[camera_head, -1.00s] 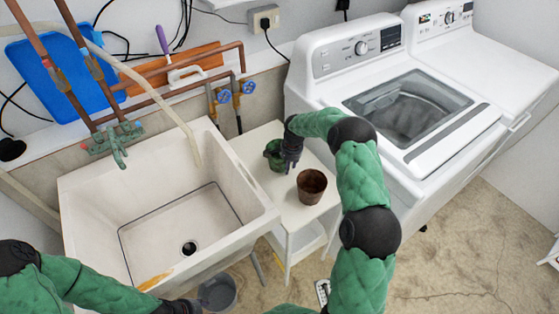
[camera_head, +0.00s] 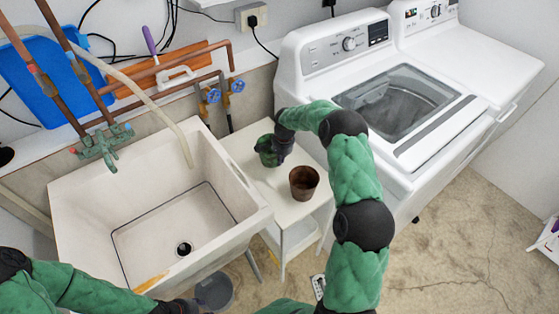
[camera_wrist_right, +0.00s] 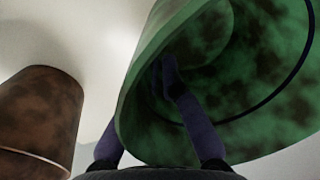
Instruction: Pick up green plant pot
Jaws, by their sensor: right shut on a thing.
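The green plant pot (camera_head: 264,158) is at the back left of the small white table in the head view, partly covered by my gripper. My right gripper (camera_head: 277,148) is shut on the pot from its right side. In the right wrist view the pot (camera_wrist_right: 255,75) fills the upper right and looks tilted. The dark fingers (camera_wrist_right: 165,85) are at its wall, one in front of the green surface and the other partly hidden. I cannot tell whether the pot's base touches the table. My left gripper (camera_head: 180,306) is cut off at the bottom edge, its fingers unclear.
A brown pot (camera_head: 304,183) stands on the white table (camera_head: 282,213), close in front of the green one. It also shows in the wrist view (camera_wrist_right: 40,115). A sink (camera_head: 90,215) is to the left, a washing machine (camera_head: 420,165) to the right. A grey bucket (camera_head: 216,292) is on the floor.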

